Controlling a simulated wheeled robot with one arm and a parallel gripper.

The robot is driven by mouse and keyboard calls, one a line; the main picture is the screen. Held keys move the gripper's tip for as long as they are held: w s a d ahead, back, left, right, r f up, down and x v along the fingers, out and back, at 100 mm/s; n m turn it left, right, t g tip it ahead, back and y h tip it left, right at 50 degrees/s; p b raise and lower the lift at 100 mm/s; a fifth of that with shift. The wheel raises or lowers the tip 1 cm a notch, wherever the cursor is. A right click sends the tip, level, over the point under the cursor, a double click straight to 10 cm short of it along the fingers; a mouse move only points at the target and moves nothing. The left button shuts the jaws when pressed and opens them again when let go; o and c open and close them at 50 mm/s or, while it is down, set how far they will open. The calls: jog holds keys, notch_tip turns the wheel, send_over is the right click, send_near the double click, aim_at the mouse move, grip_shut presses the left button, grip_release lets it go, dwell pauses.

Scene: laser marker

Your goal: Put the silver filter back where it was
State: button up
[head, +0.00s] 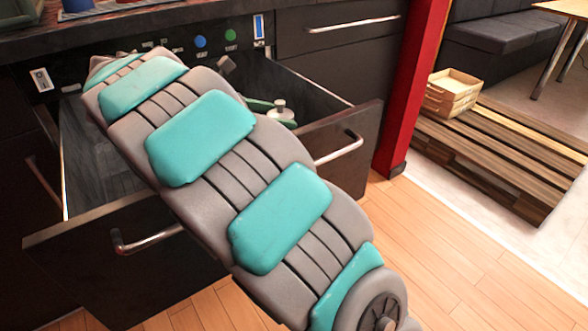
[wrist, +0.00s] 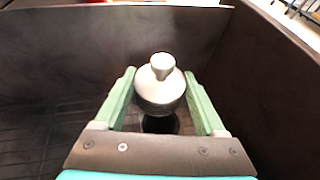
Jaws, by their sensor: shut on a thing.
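The silver filter (wrist: 161,86) is a rounded metal piece with a small knob on top. In the wrist view it sits between the two green fingers of my gripper (wrist: 158,98), which is shut on it. A dark round part shows under the filter; I cannot tell whether it belongs to it. In the head view the filter (head: 280,107) and a green finger of my gripper (head: 262,104) show past my arm, inside the open dark drawer (head: 345,120). My arm hides much of the drawer. I cannot tell whether the filter touches the drawer floor.
The drawer's front has metal handles (head: 338,150), and its walls stand close around my gripper. A panel with a blue button (head: 200,42) and a green one is behind it. A red post (head: 408,85) stands right of the drawer. Wooden floor (head: 420,240) is clear at right.

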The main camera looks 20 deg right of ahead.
jog(key=shift+s+d+f, duration=0.1)
jog(key=shift+s, duration=0.35)
jog(key=shift+s+f+m+g, duration=0.15)
jog(key=shift+f+m+g, duration=0.15)
jog(key=shift+g, duration=0.1)
notch_tip(320, 180, down, 9)
jog(key=shift+f+b, duration=0.1)
jog(key=shift+b, duration=0.6)
jog(key=shift+d, duration=0.1)
jog(key=o, duration=1.4)
jog(key=shift+f, duration=0.15)
jog(key=v, duration=0.7)
jog(key=shift+a+r+p, duration=0.25)
jog(key=shift+r+p, duration=0.05)
jog(key=shift+r, duration=0.05)
